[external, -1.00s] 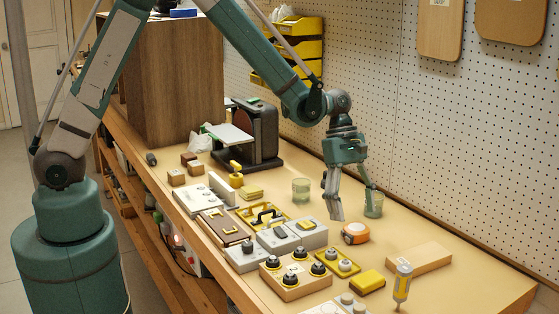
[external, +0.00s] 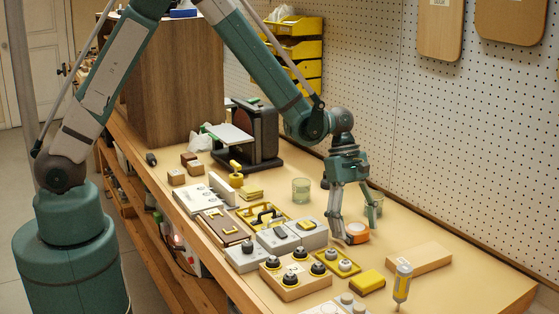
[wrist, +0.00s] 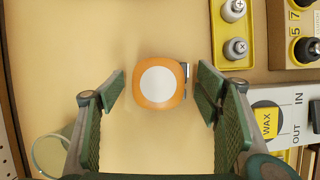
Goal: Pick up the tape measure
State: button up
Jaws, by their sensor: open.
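The tape measure is an orange, rounded case with a white round face. In the external view the tape measure (external: 356,233) lies on the bench just below my gripper (external: 358,232), partly covered by the near finger. In the wrist view the tape measure (wrist: 158,82) sits between the two fingertips, with a small metal tab on its right side. My gripper (wrist: 163,90) is open there, with a gap of bare bench between the tape measure and each finger. I cannot tell the exact height of the fingertips above the bench.
A yellow tray with knobs (external: 338,263), a yellow block (external: 367,281) and a wooden block (external: 418,258) lie nearer the front. The bench behind the wooden block is clear.

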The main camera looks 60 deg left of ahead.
aim_at(356, 227)
jog(key=c, duration=1.1)
jog(key=shift+o, duration=0.2)
jog(key=shift+r, duration=0.1)
notch_tip(356, 227, up, 10)
jog(key=p, duration=0.1)
dwell(0.4)
